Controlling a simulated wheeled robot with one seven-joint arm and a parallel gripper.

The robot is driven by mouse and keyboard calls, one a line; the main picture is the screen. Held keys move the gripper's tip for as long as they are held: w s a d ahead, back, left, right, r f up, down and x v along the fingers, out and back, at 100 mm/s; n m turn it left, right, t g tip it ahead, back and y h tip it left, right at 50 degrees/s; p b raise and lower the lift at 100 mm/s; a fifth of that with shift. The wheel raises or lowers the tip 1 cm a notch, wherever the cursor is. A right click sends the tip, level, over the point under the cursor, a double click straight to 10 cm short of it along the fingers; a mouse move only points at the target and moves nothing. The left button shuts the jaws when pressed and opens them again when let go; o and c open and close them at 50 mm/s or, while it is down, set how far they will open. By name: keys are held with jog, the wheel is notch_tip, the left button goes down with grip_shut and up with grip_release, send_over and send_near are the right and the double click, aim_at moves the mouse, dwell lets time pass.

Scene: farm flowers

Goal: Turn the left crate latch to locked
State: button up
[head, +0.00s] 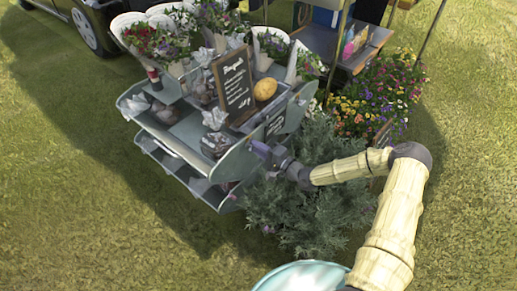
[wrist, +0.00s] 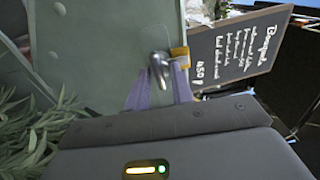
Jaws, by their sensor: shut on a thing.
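In the wrist view a small silver metal latch (wrist: 159,66) sits by the edge of a grey-green panel (wrist: 105,50), beside a small orange-yellow piece (wrist: 180,57). The two purple fingers of my gripper (wrist: 160,92) stand on either side of the latch's lower part and are shut on it. The fingers partly hide that lower part, and I cannot tell which way the latch is set. In the head view my gripper (head: 259,149) is at the right end of the grey tiered stand (head: 185,130); the latch is too small or hidden there.
A dark chalkboard sign (wrist: 240,50) stands close to the right of the latch. A leafy grey-green bush (head: 310,200) grows under my arm, and its leaves show at left in the wrist view. Flower pots crowd the stand's top. Open grass (head: 90,220) lies in front.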

jog(key=shift+d+f, duration=0.15)
jog(key=o, duration=0.9)
jog(key=shift+o, duration=0.2)
jog(key=p+v, duration=0.4)
jog(key=v, duration=1.3)
jog(key=shift+p, duration=0.4)
jog(key=shift+s+d, duration=0.1)
